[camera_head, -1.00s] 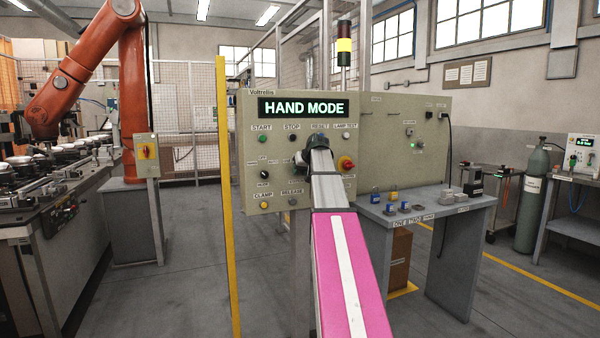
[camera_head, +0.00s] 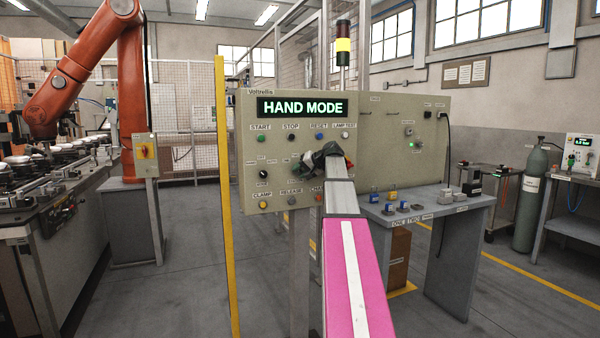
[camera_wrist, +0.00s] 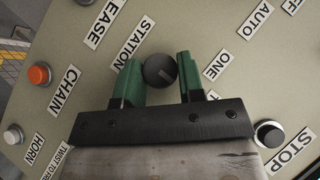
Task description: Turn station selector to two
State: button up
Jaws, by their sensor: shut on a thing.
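The station selector, a round dark knob (camera_wrist: 160,70), shows in the wrist view between the two green fingers of my gripper (camera_wrist: 158,75). The gripper is shut on it. A short pale mark shows on the knob face.
The panel's display (camera_head: 303,107) reads "HAND MODE". Close around the gripper are the black stop button (camera_wrist: 269,133), the orange chain button (camera_wrist: 39,75) and other controls. A yellow post (camera_head: 228,200) stands left of the panel, and a grey bench (camera_head: 455,215) at right.

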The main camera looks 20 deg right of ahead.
dwell(0.4)
jog(key=o, duration=0.9)
jog(key=shift+s+d, duration=0.1)
jog(key=v, duration=1)
jog(key=shift+s+d+r, duration=0.15)
jog(key=shift+s+r, duration=0.05)
jog(key=shift+f, duration=0.1)
